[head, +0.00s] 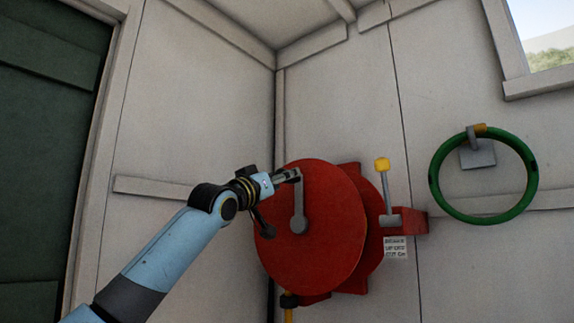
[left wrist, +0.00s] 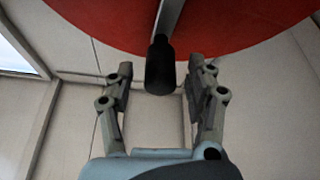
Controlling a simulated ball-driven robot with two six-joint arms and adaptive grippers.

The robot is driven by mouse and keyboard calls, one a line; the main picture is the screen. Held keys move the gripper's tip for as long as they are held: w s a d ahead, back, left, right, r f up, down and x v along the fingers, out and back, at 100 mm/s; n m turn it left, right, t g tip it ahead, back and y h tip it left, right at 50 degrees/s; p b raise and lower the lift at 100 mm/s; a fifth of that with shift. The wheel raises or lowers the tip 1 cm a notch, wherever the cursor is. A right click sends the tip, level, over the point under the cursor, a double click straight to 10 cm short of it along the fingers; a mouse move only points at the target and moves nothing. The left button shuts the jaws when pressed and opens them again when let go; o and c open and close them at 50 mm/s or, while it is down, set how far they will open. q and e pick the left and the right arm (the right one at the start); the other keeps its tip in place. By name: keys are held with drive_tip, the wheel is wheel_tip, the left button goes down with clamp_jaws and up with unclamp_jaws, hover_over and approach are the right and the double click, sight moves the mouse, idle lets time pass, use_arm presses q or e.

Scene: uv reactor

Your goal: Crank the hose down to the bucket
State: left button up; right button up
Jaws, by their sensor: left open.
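The red hose reel (head: 325,245) is mounted on the wall in the corner in the head view. Its grey crank arm (head: 299,208) points up from the hub. My left gripper (head: 288,176) is at the crank's upper end. In the left wrist view the black crank handle (left wrist: 160,68) lies between the fingers of my open left gripper (left wrist: 160,78), with gaps on both sides. A short yellow piece of hose (head: 289,313) with a dark fitting shows below the reel. The bucket and my right gripper are not in view.
A lever with a yellow knob (head: 382,165) stands right of the reel, above a small printed label (head: 395,248). A green hose ring (head: 437,193) hangs on a wall bracket farther right. A dark green door (head: 45,150) is at the left.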

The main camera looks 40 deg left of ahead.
use_arm(q)
drive_tip(key=shift+p+x, duration=0.35)
drive_tip(key=shift+x, duration=1)
clamp_jaws()
